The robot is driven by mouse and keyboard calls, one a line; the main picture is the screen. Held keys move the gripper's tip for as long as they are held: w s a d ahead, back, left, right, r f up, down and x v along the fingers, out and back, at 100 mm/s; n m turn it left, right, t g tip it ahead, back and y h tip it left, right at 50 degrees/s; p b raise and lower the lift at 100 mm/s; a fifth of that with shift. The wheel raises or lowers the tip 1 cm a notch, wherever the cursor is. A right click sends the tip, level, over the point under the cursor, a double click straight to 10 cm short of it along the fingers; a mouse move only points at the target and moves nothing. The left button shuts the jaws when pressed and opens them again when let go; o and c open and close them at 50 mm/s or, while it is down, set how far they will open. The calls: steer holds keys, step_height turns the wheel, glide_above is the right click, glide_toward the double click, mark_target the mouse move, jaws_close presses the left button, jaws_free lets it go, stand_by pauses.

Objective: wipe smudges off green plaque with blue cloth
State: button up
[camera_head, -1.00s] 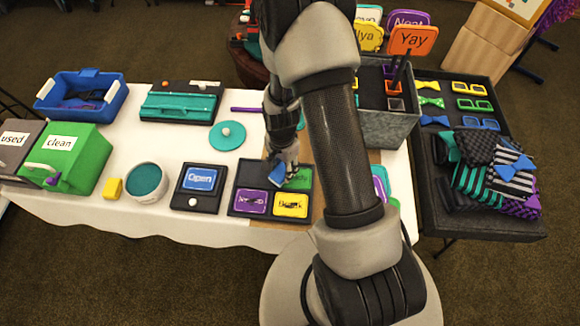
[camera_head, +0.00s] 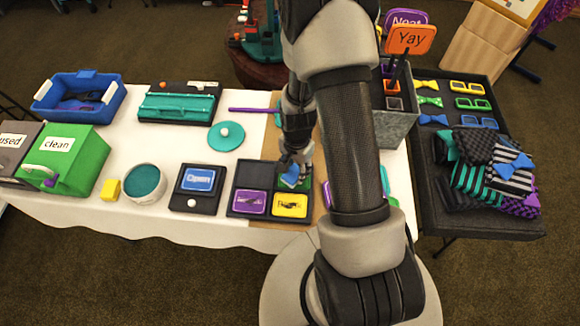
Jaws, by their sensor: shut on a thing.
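My gripper (camera_head: 293,167) is over the upper right compartment of a dark tray (camera_head: 238,190). It is shut on the blue cloth (camera_head: 290,178), a small folded piece hanging under the fingers. The green plaque (camera_head: 304,185) lies in that compartment, mostly hidden by the cloth and my gripper. I cannot tell whether the cloth touches the plaque, and smudges on it are not visible.
The tray also holds a purple plaque (camera_head: 249,203) and a yellow plaque (camera_head: 290,205), both with dark marks. A blue "Open" plaque (camera_head: 199,179) on a dark stand is to the left. A grey bin (camera_head: 398,125) with signs stands right of my arm.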

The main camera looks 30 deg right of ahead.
steer(key=shift+s+d, duration=0.55)
steer(key=shift+d, duration=0.25)
steer(key=shift+r+p, duration=2.3)
steer(key=shift+r, duration=0.75)
steer(key=shift+r, duration=0.1)
steer(key=shift+r+p, duration=1.1)
steer(key=shift+r, duration=0.35)
